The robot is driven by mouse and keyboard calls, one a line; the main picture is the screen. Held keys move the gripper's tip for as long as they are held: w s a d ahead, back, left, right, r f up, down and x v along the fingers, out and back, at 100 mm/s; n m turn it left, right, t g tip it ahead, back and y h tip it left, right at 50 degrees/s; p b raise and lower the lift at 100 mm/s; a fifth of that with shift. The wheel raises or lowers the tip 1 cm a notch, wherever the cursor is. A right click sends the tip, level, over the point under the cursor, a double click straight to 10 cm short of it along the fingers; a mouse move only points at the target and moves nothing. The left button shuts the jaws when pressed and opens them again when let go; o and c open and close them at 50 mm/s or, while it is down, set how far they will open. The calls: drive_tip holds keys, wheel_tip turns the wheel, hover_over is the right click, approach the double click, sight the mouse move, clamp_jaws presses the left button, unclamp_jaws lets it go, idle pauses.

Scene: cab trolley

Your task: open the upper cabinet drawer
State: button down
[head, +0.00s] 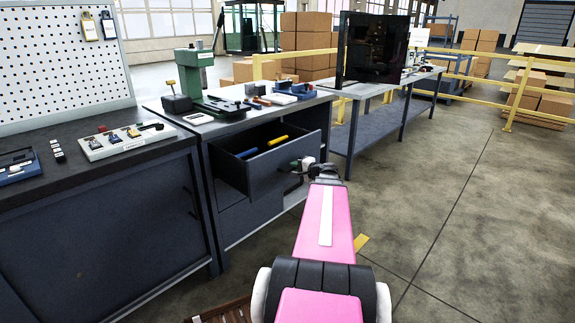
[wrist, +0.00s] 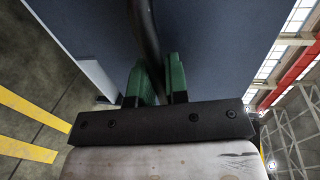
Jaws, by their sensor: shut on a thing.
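The upper cabinet drawer (head: 285,167) is dark grey and stands pulled out from the cabinet under the workbench, in the middle of the head view. A blue item (head: 246,153) and a yellow item (head: 278,141) lie inside it. My gripper (head: 304,166) is at the drawer's front. In the wrist view the green fingers (wrist: 161,82) are shut on the dark bar handle (wrist: 146,35) of the drawer, with the drawer's front panel (wrist: 220,50) behind. The handle is mostly hidden by my gripper in the head view.
A lower drawer (head: 252,215) below is closed. The bench top holds a green machine (head: 195,75) and several small items. A second table with a dark monitor (head: 372,50) stands behind to the right. The floor (head: 440,200) on the right is clear up to yellow railings (head: 508,110).

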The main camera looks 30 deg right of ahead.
drive_tip(key=shift+f+v, duration=0.2)
drive_tip(key=shift+v, duration=0.7)
drive_tip(key=shift+f+v, duration=0.15)
drive_tip(key=shift+v, duration=0.75)
drive_tip(key=shift+s, duration=0.1)
drive_tip(key=c, duration=1.1)
unclamp_jaws()
drive_tip(key=shift+c, duration=0.2)
drive_tip(key=v, duration=1)
drive_tip(key=shift+s, duration=0.4)
drive_tip(key=shift+d, duration=0.1)
